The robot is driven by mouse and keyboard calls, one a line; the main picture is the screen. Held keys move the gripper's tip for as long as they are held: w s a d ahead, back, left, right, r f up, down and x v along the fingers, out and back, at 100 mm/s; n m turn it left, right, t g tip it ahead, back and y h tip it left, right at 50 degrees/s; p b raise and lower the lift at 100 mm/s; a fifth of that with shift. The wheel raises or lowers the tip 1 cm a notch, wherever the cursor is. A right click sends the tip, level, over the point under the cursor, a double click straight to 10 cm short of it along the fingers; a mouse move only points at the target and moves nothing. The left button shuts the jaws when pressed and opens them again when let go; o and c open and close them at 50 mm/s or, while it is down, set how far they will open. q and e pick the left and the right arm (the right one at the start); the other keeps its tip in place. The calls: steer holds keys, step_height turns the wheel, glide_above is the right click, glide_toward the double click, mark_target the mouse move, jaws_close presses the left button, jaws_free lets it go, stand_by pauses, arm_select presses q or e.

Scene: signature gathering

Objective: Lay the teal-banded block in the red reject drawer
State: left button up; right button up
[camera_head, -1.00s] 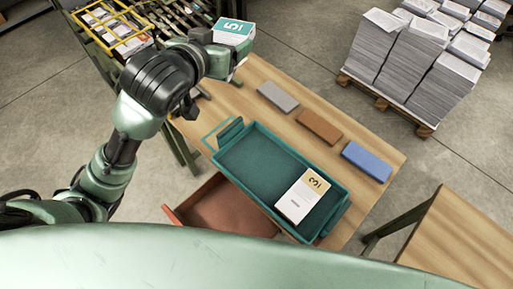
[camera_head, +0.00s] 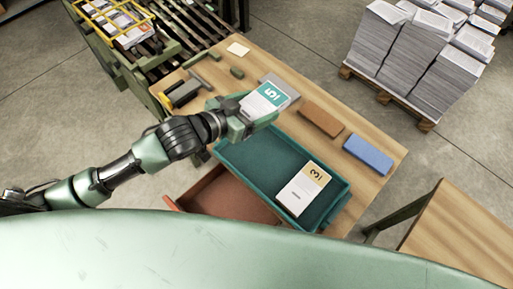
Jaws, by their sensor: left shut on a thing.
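The teal-banded block (camera_head: 265,99) is white with a teal band marked 5. My left gripper (camera_head: 246,120) is shut on it and holds it above the table, near the far left end of the teal tray (camera_head: 240,155). The red drawer (camera_head: 228,196) is pulled out below the near edge of the table, partly hidden by the tray and by my own body. The part of its inside that shows looks empty. My right gripper is not in view.
The tray holds a white block (camera_head: 303,190) with a tan band marked 3. A grey block (camera_head: 283,84), a brown block (camera_head: 322,119) and a blue block (camera_head: 368,156) lie along the table (camera_head: 375,187). A roller conveyor (camera_head: 180,35) with a yellow crate stands at the far left. Paper stacks (camera_head: 400,50) stand on a pallet.

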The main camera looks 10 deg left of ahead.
mark_target(257, 149)
arm_select(q)
step_height(257, 149, down, 19)
steer(key=shift+f, duration=0.2)
stand_by(0.5)
steer(key=shift+f, duration=0.1)
steer(key=shift+f, duration=0.15)
steer(key=o, duration=1.7)
steer(key=shift+c, duration=0.2)
